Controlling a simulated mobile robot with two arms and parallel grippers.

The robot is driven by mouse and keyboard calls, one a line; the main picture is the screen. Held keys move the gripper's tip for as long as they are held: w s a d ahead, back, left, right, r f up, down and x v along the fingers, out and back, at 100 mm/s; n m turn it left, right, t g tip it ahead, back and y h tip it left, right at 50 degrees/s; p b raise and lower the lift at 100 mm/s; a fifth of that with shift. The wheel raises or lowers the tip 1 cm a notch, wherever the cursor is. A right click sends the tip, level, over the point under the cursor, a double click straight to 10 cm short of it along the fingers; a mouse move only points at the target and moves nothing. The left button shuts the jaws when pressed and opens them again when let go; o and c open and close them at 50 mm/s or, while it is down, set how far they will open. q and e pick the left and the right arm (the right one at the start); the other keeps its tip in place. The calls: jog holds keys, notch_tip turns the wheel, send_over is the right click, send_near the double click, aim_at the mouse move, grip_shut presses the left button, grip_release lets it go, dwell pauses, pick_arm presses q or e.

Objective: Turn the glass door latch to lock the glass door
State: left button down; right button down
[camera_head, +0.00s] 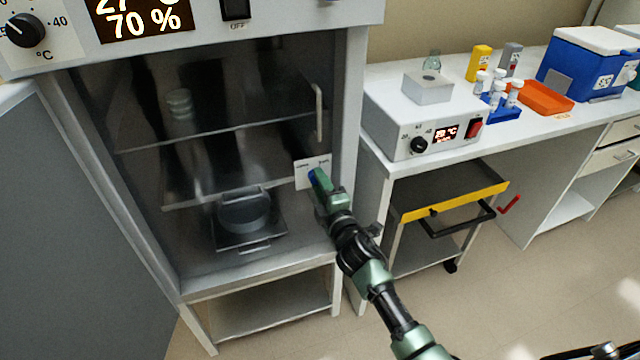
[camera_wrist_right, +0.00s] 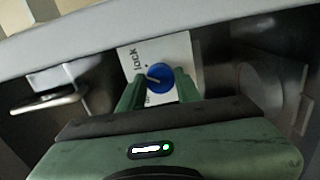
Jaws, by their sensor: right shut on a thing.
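The glass door (camera_head: 230,100) covers the front of the cabinet and looks closed. Its upright handle (camera_head: 319,112) is near the right edge and also shows in the right wrist view (camera_wrist_right: 45,103). The latch is a blue round knob (camera_wrist_right: 160,76) with a pale pointer mark, on a white label plate (camera_wrist_right: 127,60) reading "lock" on one side; the other word is mostly hidden. The plate also shows in the head view (camera_head: 303,176). My right gripper (camera_wrist_right: 158,88) has its green fingers either side of the knob, shut on it; in the head view its tips (camera_head: 316,180) cover most of the knob. My left gripper is out of view.
Behind the glass are shelves and a balance-like device (camera_head: 243,213). Right of the cabinet, a white bench (camera_head: 548,118) carries a white instrument (camera_head: 425,115). A cart with a yellow edge (camera_head: 455,203) stands below it. Open floor lies in front.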

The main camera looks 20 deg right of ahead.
jog(key=shift+m, duration=1.1)
jog(key=c, duration=1)
grip_release()
jog(key=s, duration=0.8)
jog(key=shift+d, duration=0.2)
jog(key=shift+w, duration=0.1)
